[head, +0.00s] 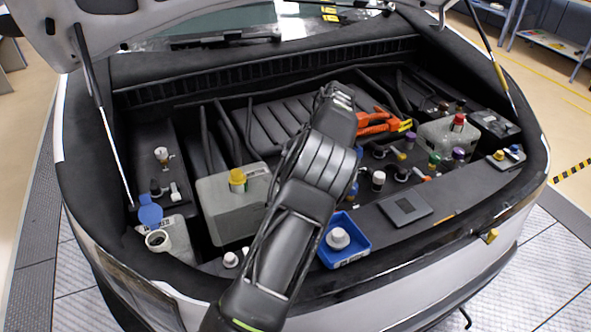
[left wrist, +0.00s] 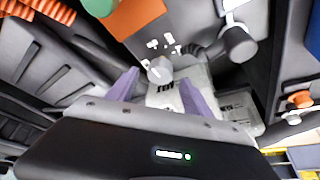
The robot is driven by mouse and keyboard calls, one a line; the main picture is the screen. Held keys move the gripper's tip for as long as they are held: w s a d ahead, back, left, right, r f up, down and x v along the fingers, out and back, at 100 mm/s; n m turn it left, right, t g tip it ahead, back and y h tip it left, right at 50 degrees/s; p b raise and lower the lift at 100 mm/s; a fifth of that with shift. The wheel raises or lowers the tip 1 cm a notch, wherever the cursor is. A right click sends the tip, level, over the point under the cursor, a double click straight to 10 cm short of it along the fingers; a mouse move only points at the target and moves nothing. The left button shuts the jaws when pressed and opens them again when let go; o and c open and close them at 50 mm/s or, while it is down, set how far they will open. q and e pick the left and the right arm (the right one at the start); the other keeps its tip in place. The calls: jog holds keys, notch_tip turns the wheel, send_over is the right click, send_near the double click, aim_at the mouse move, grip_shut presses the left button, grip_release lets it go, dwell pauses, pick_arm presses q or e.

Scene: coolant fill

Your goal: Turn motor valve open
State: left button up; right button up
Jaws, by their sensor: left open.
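My left arm reaches up across the middle of the engine bay in the head view, with its gripper (head: 338,95) beside an orange connector (head: 378,122). In the left wrist view the gripper (left wrist: 162,92) is open, its two purple-grey fingers apart. A small round grey knob (left wrist: 160,70) with white bits around it shows between and just beyond the fingers; I see no grip on it. Another grey knob with a white handle (left wrist: 237,43) is to its right. I cannot tell for certain which knob is the motor valve. My right gripper is not in view.
A grey tank with a yellow cap (head: 237,180) stands left of my arm. A blue tray (head: 345,254) holding a white cap lies right of it. Several coloured caps and small valves crowd the right side. An open blue-lidded filler neck (head: 157,238) is at front left.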

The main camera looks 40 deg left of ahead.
pick_arm(q)
jog(key=v, duration=0.5)
jog(key=shift+f, duration=0.1)
dwell(0.4)
